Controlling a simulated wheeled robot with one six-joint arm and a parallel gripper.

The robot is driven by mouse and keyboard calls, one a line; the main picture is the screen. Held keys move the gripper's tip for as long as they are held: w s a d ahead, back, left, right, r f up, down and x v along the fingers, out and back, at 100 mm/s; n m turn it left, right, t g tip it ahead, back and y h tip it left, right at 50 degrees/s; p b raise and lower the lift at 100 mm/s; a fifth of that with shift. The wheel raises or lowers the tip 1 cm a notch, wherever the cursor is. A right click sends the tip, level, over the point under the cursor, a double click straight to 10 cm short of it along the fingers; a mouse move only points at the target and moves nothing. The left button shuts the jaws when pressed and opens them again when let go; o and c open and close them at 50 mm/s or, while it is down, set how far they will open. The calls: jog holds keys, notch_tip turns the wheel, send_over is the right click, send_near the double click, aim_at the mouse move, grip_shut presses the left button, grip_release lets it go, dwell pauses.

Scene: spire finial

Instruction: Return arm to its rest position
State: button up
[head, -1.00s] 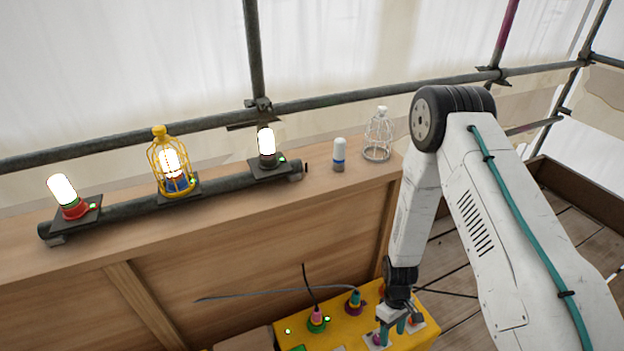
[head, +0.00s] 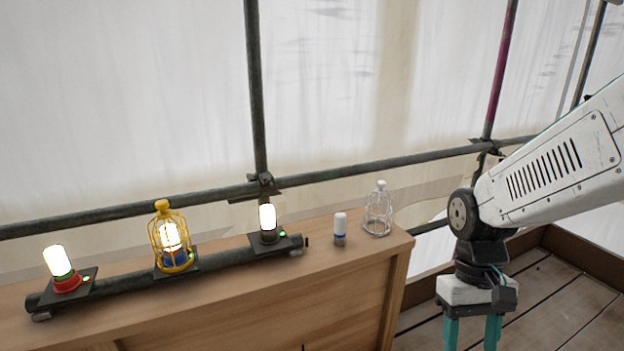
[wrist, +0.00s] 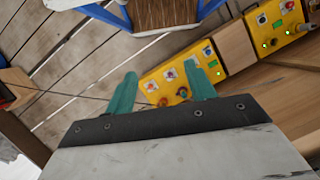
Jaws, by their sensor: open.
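My gripper (head: 473,332) hangs at the right of the head view, its two teal fingers pointing down, apart and empty. It is to the right of the wooden counter, over the plank floor. In the wrist view my gripper (wrist: 162,92) shows both teal fingers spread with nothing between them. The yellow panel (wrist: 172,78) with several sockets and buttons lies beyond the fingertips in that view. The upper arm link crosses the right side of the head view.
On the counter (head: 330,270) a dark rail (head: 215,259) carries three lit lamps, one in a yellow cage (head: 168,240). Scaffold pipes (head: 340,173) run behind. A blue-framed object (wrist: 160,14) lies beyond.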

jog(key=s+d+r+t, duration=0.1)
jog(key=s+r+t, duration=0.4)
jog(key=s+r, duration=0.3)
notch_tip(320, 180, up, 4)
jog(key=shift+s+d+m, duration=0.15)
jog(key=shift+s+m, duration=0.2)
jog(key=shift+m, duration=0.05)
dwell(1.0)
